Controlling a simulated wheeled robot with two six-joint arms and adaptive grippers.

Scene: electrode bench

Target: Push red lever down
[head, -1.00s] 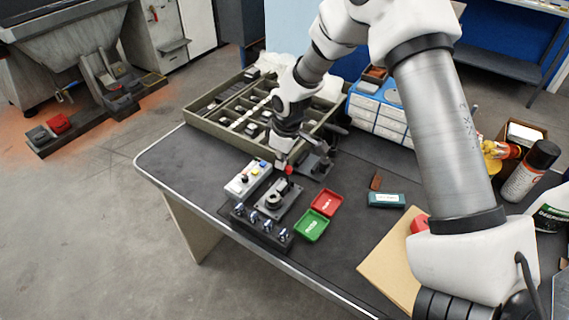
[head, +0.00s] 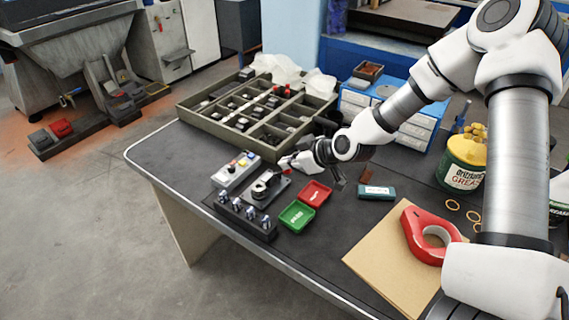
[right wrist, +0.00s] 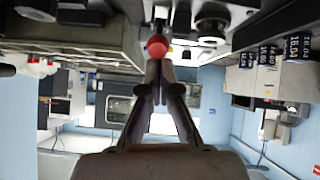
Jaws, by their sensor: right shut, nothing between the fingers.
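The red lever's round knob (right wrist: 157,46) shows in the right wrist view, right at the tips of my right gripper (right wrist: 159,66). Its two dark fingers are together with nothing between them. They look close to the knob or touching it; I cannot tell which. In the head view my right gripper (head: 288,164) comes in from the right over the black fixture (head: 268,187) on the bench and mostly hides the lever. My left gripper is not in view.
A grey box with coloured buttons (head: 236,170) and a black block with several metal pegs (head: 244,217) stand by the fixture. Green (head: 297,216) and red (head: 315,193) trays lie to its right. A divided parts tray (head: 190,115) is behind. The bench's left end is clear.

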